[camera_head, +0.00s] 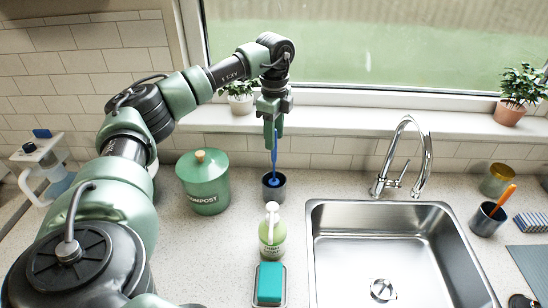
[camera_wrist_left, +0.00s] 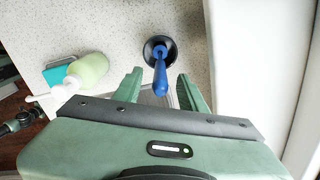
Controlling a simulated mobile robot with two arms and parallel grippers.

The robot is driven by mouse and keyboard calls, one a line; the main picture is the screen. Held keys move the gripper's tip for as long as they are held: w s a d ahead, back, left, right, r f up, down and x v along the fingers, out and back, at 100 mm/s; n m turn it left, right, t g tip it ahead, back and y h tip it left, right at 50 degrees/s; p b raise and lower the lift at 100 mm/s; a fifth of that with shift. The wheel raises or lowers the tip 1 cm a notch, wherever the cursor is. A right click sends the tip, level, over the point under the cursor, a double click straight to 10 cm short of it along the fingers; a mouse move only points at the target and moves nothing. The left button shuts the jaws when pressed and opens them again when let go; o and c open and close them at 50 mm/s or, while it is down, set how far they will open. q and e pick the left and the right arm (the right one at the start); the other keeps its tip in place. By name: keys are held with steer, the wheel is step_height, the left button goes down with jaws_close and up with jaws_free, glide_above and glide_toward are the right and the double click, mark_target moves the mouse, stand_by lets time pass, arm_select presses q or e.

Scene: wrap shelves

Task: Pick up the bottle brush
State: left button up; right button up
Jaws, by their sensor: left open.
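The bottle brush (camera_head: 275,160) is blue and stands upright in a small dark grey cup (camera_head: 274,192) on the counter, left of the sink. Its lower end is hidden in the cup. My left gripper (camera_head: 274,144) is right above the cup, pointing down, with the brush handle at its fingers. In the left wrist view the brush (camera_wrist_left: 160,75) rises from the cup (camera_wrist_left: 151,43), and its handle end lies between the two spread green fingers of my left gripper (camera_wrist_left: 158,90). The gripper is open. I cannot tell whether a finger touches the handle. My right gripper is not in view.
A soap bottle (camera_head: 272,240) and a teal sponge (camera_head: 269,283) stand in front of the cup. A green compost canister (camera_head: 204,183) is to its left. The sink (camera_head: 390,240) with its tall faucet (camera_head: 408,160) is to the right. The windowsill (camera_head: 340,122) runs behind.

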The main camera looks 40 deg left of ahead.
arm_select(q)
steer(key=shift+f, duration=0.6)
jaws_close()
steer(key=shift+r, duration=0.2)
